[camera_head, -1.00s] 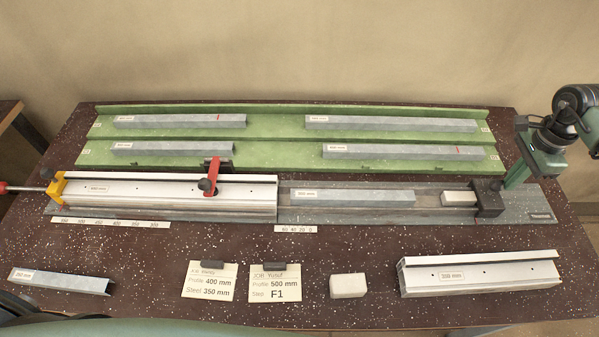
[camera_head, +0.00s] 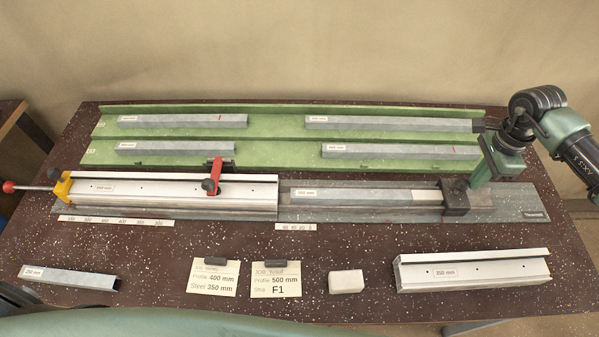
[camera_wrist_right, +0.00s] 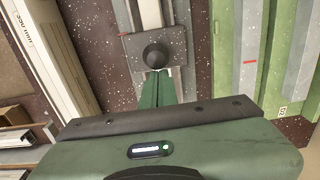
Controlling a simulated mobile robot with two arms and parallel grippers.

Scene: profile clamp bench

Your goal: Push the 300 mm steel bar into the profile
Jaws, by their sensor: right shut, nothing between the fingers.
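The grey steel bar (camera_head: 365,197) lies in the channel of the fixture, its label too small to read surely. Its left end is just short of the open right end of the clamped silver profile (camera_head: 130,187). A pale pusher block (camera_head: 427,197) meets the bar's right end, with a dark slide (camera_head: 455,198) behind it. My right gripper (camera_head: 473,185) is shut and empty at the slide's right side. In the right wrist view its fingers (camera_wrist_right: 159,85) point at the slide's black knob (camera_wrist_right: 156,56); contact is unclear. My left gripper is out of view.
A red clamp (camera_head: 213,177) crosses the profile; a yellow end stop (camera_head: 63,187) holds its left end. Green racks (camera_head: 275,133) with several bars stand behind. In front are a short bar (camera_head: 70,278), two cards, a pale block (camera_head: 346,281) and a loose profile (camera_head: 475,271).

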